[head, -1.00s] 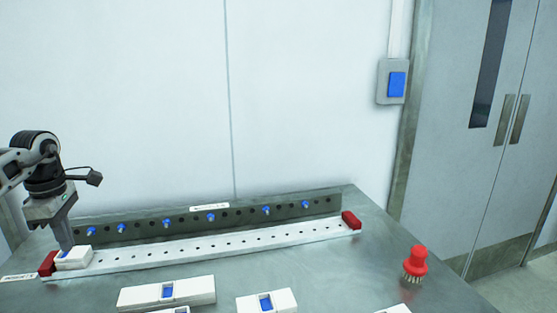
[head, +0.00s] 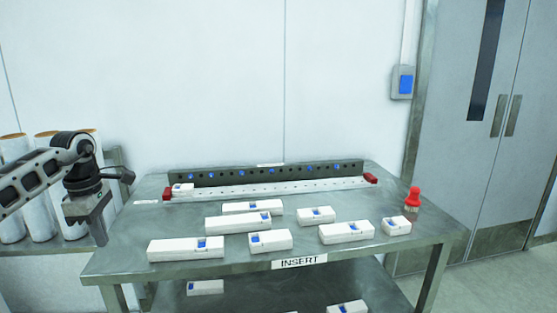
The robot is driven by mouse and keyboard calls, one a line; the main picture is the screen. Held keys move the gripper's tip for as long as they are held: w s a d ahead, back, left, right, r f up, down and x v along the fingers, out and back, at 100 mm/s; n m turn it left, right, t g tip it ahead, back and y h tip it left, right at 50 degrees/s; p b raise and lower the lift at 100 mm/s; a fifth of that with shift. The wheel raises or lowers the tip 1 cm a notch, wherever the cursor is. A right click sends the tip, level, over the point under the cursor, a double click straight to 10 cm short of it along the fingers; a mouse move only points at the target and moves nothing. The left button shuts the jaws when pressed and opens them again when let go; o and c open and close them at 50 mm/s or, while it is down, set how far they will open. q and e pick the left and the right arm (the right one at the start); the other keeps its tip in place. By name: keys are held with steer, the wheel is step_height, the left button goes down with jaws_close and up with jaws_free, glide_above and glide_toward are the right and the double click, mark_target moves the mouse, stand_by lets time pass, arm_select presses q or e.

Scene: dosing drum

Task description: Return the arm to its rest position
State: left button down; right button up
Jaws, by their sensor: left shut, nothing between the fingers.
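My left gripper (head: 98,232) is at the left, at the table's left edge. It points down, shut and empty, apart from every block. The metal table (head: 150,222) carries a white perforated rail (head: 270,188) with a red end stop (head: 168,194) at its left and another red end stop (head: 370,178) at its right. A small white block with a blue patch (head: 183,188) sits at the rail's left end, beside the left stop. My right gripper is not in view.
Several white blocks with blue patches, such as a long one (head: 180,250), lie on the table's front half. A red-topped brush (head: 413,196) stands at the right. White rolls (head: 45,190) stand on a side surface at the left. A lower shelf (head: 255,297) holds more blocks.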

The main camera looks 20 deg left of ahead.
arm_select(q)
steer(key=w+d+f+h, duration=0.2)
steer(key=d+f, duration=0.1)
steer(key=d, duration=0.4)
steer(key=w+d+f+t+h, duration=0.1)
steer(key=w+d+f+h, duration=0.15)
steer(key=d, duration=0.35)
steer(key=w+d+f+h, duration=0.1)
steer(key=d+f, duration=0.3)
steer(key=d, duration=0.3)
steer(key=s+d+n+t+h, duration=0.3)
steer(key=d+n+t+h, duration=0.2)
steer(key=d+n, duration=0.5)
steer(key=s+d+n+t+h, duration=0.2)
steer(key=d+n+t+h, duration=0.45)
steer(key=d, duration=0.65)
steer(key=s+a+f+n+g+y, duration=0.1)
steer(key=s+a+f+n+y, duration=0.2)
steer(key=s+f+n+y, duration=0.4)
steer(key=s+a+f+n+g+y, duration=0.1)
steer(key=s+a+f+n+y, duration=0.2)
steer(key=n, duration=1.9)
steer(key=s+f+y, duration=0.4)
steer(key=s+f, duration=0.1)
steer(key=f, duration=0.1)
steer(key=shift+s+n, duration=0.15)
steer(key=shift+n, duration=0.2)
steer(key=shift+a, duration=0.1)
